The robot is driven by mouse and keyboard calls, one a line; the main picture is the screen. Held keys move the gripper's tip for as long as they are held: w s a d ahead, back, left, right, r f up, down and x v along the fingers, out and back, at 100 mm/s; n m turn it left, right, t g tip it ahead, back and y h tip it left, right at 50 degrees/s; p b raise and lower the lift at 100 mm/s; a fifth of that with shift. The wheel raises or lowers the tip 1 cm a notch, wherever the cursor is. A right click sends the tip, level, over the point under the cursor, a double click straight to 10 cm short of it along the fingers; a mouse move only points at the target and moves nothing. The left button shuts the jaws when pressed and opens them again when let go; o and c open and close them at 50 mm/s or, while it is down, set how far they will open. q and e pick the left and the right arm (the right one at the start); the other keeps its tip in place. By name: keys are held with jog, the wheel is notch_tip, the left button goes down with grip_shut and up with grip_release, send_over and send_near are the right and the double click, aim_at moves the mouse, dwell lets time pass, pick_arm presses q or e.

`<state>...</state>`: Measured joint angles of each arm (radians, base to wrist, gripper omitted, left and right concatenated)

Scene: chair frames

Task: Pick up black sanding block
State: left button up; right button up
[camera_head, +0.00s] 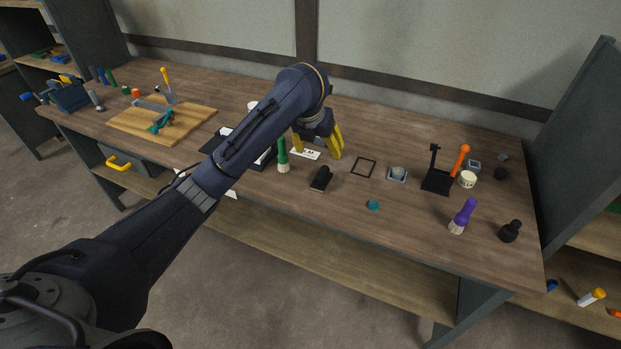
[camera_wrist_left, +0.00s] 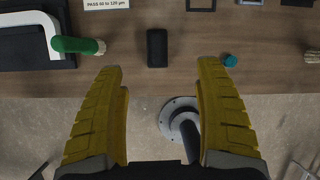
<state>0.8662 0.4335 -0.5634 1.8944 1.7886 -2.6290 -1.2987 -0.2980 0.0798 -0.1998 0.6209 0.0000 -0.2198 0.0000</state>
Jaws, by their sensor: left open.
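The black sanding block (camera_head: 321,178) lies on the wooden workbench near its front edge, just right of a green-handled brush. In the left wrist view the block (camera_wrist_left: 157,51) is a small dark upright rectangle, ahead of the fingertips and between their lines. My left gripper (camera_head: 322,151) has yellow fingers. It is open and empty, above the bench and behind the block in the head view. In the left wrist view the open fingers (camera_wrist_left: 160,75) frame the bench's front edge and the floor, apart from the block. My right gripper is not in view.
A white label card (camera_head: 305,153) and a black square frame (camera_head: 363,167) lie behind. A teal piece (camera_head: 373,205) is to the right, with a purple brush (camera_head: 462,216) beyond. Bare bench (camera_head: 420,220) lies between them.

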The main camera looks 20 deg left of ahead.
aim_at(324, 175)
pick_arm(q)
jog(key=shift+m, duration=0.5)
jog(key=shift+s+a+f+x, duration=0.1)
jog(key=shift+s+x, duration=0.1)
jog(key=shift+x, duration=2.65)
jog(key=shift+s+a+f+x, duration=0.1)
jog(key=shift+s+x, duration=0.1)
jog(key=shift+x, duration=2.6)
jog(key=shift+s+a+f+x, duration=0.1)
jog(key=shift+s+x, duration=0.05)
jog(key=shift+x, duration=2.7)
jog(key=shift+r, duration=0.1)
jog(key=shift+c, duration=0.4)
jog(key=c, duration=1.3)
jog(key=shift+r, duration=0.1)
jog(key=shift+c, duration=0.2)
notch_tip(324, 175, up, 20)
